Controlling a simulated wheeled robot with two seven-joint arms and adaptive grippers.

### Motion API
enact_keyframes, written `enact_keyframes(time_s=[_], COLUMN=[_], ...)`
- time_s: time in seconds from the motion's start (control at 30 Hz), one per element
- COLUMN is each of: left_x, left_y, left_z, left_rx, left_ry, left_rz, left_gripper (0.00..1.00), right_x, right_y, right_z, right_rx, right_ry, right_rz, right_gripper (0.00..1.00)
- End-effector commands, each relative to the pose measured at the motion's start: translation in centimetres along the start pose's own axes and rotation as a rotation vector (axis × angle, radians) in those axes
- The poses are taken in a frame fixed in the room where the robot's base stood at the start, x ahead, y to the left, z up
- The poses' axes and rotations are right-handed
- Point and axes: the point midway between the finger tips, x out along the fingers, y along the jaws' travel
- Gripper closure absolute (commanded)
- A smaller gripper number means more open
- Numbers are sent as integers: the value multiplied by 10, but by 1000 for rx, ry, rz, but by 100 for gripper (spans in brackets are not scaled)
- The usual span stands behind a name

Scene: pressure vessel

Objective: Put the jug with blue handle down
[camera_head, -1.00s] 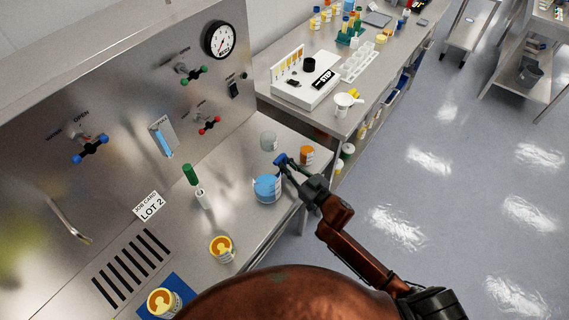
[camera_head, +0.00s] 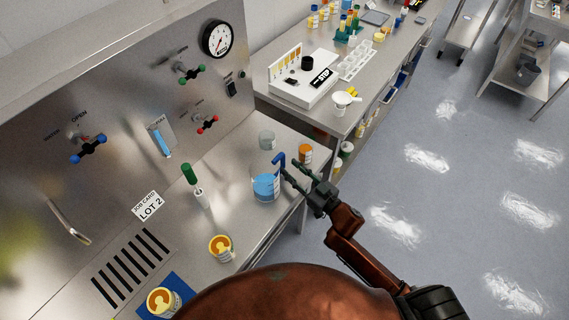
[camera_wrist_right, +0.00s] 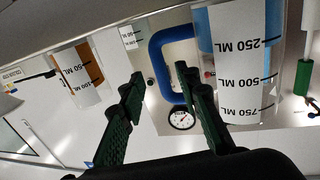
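The jug with blue handle (camera_head: 265,188) stands upright on the steel bench and holds blue liquid. Its blue handle (camera_head: 279,160) faces right, toward my right gripper (camera_head: 289,169). That gripper is open, with nothing between its fingers, just to the right of the handle. In the right wrist view the jug (camera_wrist_right: 240,65) is at the upper right with its volume marks showing. The handle (camera_wrist_right: 157,55) lies beyond the two spread fingers (camera_wrist_right: 158,88). My left gripper is not in view.
A clear beaker (camera_head: 267,140) and an orange-filled container (camera_head: 306,153) stand behind the jug. Yellow-orange jars (camera_head: 221,248) stand nearer, one on a blue mat (camera_head: 184,288). The bench edge lies under my right arm.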

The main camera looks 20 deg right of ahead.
Motion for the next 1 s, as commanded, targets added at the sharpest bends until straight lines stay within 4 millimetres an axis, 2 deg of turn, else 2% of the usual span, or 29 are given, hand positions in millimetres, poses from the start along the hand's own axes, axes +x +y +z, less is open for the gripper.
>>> enact_keyframes(time_s=[0.03, 0.2, 0.4, 0.53, 1.0], left_x=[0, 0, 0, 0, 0], left_y=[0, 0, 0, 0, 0], left_z=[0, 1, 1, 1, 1], left_rx=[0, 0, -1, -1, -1], left_ry=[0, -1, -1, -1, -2], left_rz=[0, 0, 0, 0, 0], left_gripper=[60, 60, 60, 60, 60], right_x=[-13, -46, -69, -75, -75], right_y=[0, 0, 0, 0, 0], right_z=[1, 1, 0, 0, 0], right_rx=[1, 0, 1, 0, 0], right_ry=[-3, -2, -1, -1, 0], right_rz=[1, 0, -1, 0, 0], right_gripper=[70, 70, 70, 70, 70])
